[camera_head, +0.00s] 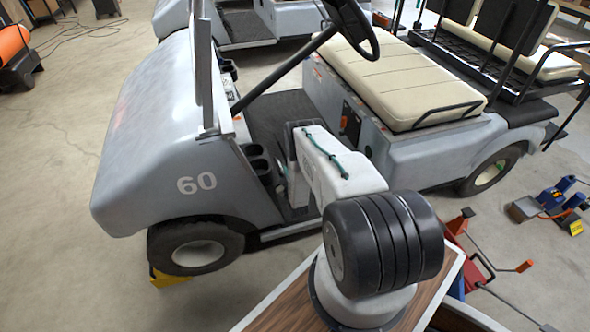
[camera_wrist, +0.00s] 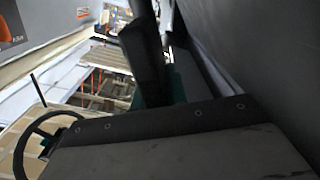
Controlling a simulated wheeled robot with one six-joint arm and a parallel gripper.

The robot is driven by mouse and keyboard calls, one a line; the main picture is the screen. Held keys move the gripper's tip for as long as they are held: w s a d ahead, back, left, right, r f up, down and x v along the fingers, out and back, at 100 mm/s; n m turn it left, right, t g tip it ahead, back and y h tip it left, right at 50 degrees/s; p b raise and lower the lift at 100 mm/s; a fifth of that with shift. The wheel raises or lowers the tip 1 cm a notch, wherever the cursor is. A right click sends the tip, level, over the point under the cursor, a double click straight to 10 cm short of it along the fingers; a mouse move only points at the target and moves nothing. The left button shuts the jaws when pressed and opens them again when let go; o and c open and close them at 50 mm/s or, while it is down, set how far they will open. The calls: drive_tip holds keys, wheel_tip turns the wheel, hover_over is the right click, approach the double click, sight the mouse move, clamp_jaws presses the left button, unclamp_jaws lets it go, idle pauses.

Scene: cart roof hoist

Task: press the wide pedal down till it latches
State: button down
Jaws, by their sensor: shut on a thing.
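A grey cart (camera_head: 160,130) marked 60 stands in front of me. My white arm (camera_head: 340,170) reaches into its footwell, where the floor is covered by a dark mat (camera_head: 275,110). My arm and the front body hide much of the footwell, and I cannot make out the wide pedal in either view. In the wrist view my gripper (camera_wrist: 148,72) shows as a dark, blurred upright shape, shut on a dark thing that I cannot identify clearly. Whether it touches the pedal cannot be told.
The steering wheel (camera_head: 350,25) and its column slant over the footwell. The cream seat (camera_head: 385,80) is to the right. A yellow wedge (camera_head: 168,279) lies by the front wheel. Red and blue tools (camera_head: 560,200) stand on the right. The floor at left is mostly clear.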

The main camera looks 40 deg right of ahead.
drive_tip(key=shift+w+a+f+n, duration=0.25)
drive_tip(key=shift+a+f+n, duration=0.15)
drive_tip(key=shift+a+n, duration=0.15)
drive_tip(key=shift+w+a+f+n, duration=0.25)
drive_tip(key=shift+a+f+n, duration=0.15)
drive_tip(key=shift+a+n, duration=0.15)
drive_tip(key=shift+a, duration=0.1)
drive_tip(key=c, duration=1.4)
unclamp_jaws()
drive_tip(key=shift+w+a, duration=0.1)
drive_tip(key=v, duration=0.7)
drive_tip(key=shift+s, duration=0.45)
